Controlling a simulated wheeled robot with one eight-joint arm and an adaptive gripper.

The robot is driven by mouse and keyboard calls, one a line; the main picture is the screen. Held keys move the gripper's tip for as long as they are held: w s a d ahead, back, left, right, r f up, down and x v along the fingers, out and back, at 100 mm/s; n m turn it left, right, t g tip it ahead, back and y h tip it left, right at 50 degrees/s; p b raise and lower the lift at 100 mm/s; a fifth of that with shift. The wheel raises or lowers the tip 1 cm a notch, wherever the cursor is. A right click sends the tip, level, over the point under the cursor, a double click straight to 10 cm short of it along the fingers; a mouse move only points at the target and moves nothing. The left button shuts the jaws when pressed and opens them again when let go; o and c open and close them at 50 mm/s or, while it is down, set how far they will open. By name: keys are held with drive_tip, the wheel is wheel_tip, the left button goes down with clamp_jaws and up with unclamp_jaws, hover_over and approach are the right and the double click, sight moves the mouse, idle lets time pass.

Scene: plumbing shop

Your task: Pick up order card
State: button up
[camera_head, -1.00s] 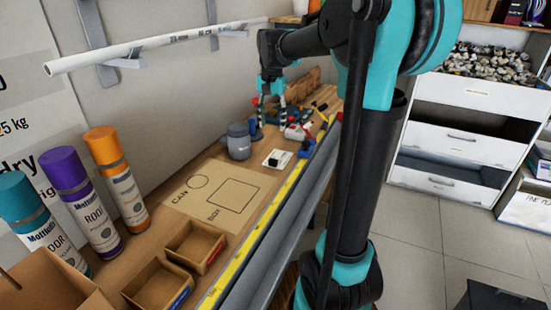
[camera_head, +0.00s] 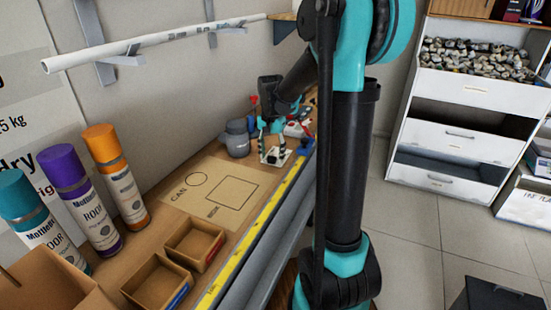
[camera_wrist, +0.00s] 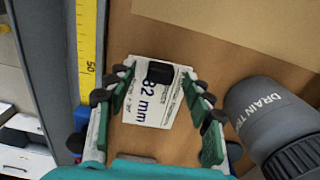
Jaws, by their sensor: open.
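The order card (camera_wrist: 150,108) is a small white card printed with "32 mm", with a black block (camera_wrist: 160,72) on its upper part. It lies on the wooden bench and shows in the head view (camera_head: 273,158), partly hidden by the fingers. My gripper (camera_wrist: 156,84) is open, with its green-padded fingers spread on both sides of the card. In the head view, my gripper (camera_head: 273,152) points down at the card. I cannot tell whether the fingertips touch the card or bench.
A grey drain container (camera_wrist: 272,115) stands close to the right of my gripper in the wrist view. A yellow ruler (camera_wrist: 86,50) runs along the bench edge. A board with CAN and BOX outlines (camera_head: 210,195) and two small cardboard trays (camera_head: 196,244) lie nearer. Tools crowd the bench's far end.

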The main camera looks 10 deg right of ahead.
drive_tip(key=shift+f, duration=0.55)
drive_tip(key=c, duration=1)
drive_tip(key=shift+r, duration=0.1)
drive_tip(key=shift+c, duration=0.2)
